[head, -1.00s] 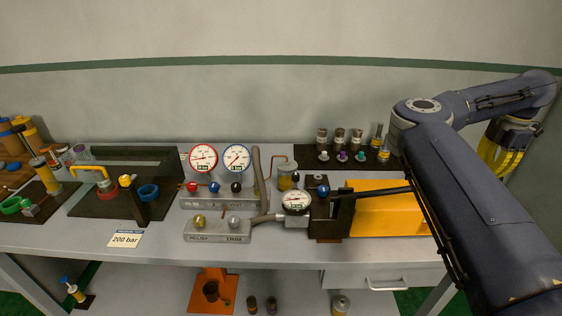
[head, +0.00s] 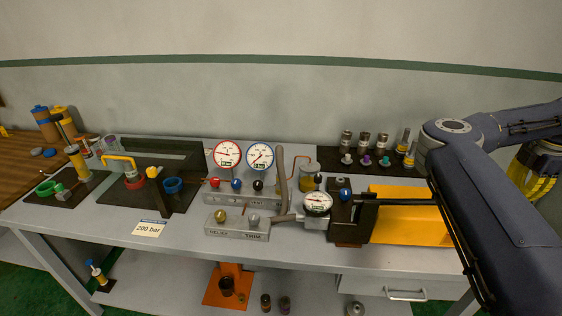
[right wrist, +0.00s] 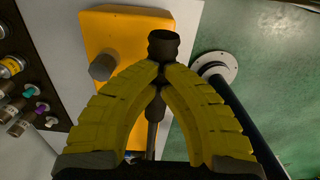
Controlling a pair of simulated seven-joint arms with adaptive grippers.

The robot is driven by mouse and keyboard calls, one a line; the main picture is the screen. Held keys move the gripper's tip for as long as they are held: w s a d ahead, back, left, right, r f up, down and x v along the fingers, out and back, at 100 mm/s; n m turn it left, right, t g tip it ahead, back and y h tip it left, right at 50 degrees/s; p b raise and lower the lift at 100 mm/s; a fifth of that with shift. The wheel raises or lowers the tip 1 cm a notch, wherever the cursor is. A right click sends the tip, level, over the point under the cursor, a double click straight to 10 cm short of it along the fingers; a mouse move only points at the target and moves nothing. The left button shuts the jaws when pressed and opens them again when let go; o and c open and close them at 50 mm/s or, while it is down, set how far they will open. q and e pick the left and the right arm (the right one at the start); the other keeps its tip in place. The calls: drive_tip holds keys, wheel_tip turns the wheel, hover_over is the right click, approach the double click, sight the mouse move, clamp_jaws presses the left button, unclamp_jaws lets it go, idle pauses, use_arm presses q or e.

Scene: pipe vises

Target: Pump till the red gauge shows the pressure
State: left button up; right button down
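The red-rimmed gauge (head: 227,154) stands upright behind a grey valve block, left of a blue-rimmed gauge (head: 260,157). Its needle points roughly left; the scale is too small to read. A card (head: 149,229) reads "200 bar". The yellow pump (head: 400,228) lies at the right, its black lever (head: 408,202) running right behind my arm. My right gripper (head: 538,175) is partly visible at the right edge. In the right wrist view its yellow fingers (right wrist: 162,76) close on the lever, whose black end (right wrist: 163,43) shows beyond the tips. My left gripper is out of view.
A white-faced gauge (head: 318,203) sits beside the pump. A valve block (head: 238,226) with knobs stands at the front. Several fittings (head: 365,145) stand on a dark mat behind the pump. A black fixture (head: 165,185) is at the left. Bench front is mostly clear.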

drive_tip(key=shift+s+d+f, duration=0.1)
drive_tip(key=shift+d+f, duration=0.1)
drive_tip(key=shift+f, duration=1.35)
drive_tip(key=shift+a+r, duration=0.15)
drive_tip(key=shift+r, duration=1.15)
drive_tip(key=shift+a+r, duration=0.2)
drive_tip(key=shift+r, duration=1.15)
drive_tip(key=shift+a+r, duration=0.15)
drive_tip(key=shift+r, duration=1.15)
wheel_tip(320, 180, up, 7)
drive_tip(key=a, duration=0.2)
drive_tip(key=shift+w, duration=0.25)
drive_tip(key=shift+s+d+f, duration=0.1)
drive_tip(key=shift+d+f, duration=0.15)
drive_tip(key=shift+f, duration=0.7)
drive_tip(key=shift+w+d+f, duration=0.1)
drive_tip(key=shift+d+f, duration=0.1)
drive_tip(key=shift+f, duration=0.75)
drive_tip(key=shift+s+d+f, duration=0.1)
drive_tip(key=shift+d+f, duration=0.15)
drive_tip(key=shift+f, duration=0.7)
